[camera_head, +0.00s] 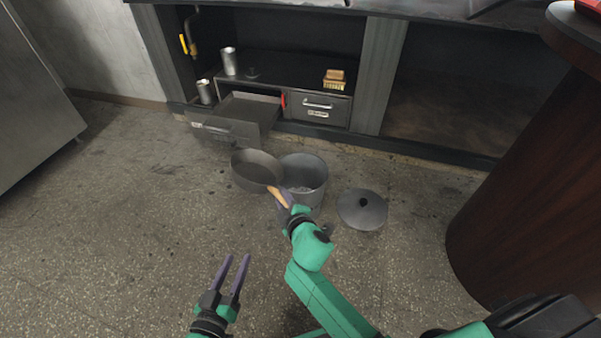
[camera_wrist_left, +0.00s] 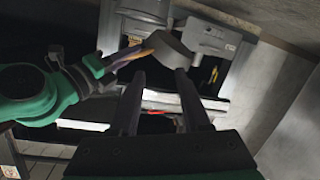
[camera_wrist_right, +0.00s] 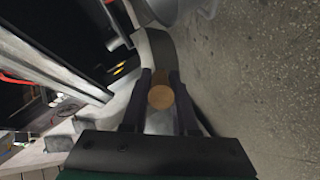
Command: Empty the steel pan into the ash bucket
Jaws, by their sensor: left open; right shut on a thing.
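The steel pan (camera_head: 257,172) is a round grey pan in the head view, held just left of the ash bucket's rim and tilted. My right gripper (camera_head: 280,196) is shut on its light wooden handle, whose round end (camera_wrist_right: 160,97) shows between the fingers in the right wrist view. The grey ash bucket (camera_head: 318,178) stands open on the floor, with pale matter visible inside. The inside of the pan is too dark to tell what it holds. My left gripper (camera_head: 236,268) is open and empty, low and nearer than the pan, which also shows in the left wrist view (camera_wrist_left: 173,50).
A round lid with a black knob (camera_head: 361,210) lies on the floor right of the bucket. Behind stands a cabinet with an open drawer (camera_head: 228,131), steel cups (camera_head: 229,62) and a brush (camera_head: 334,78). A dark round counter (camera_head: 520,200) stands at right. Floor at left is clear.

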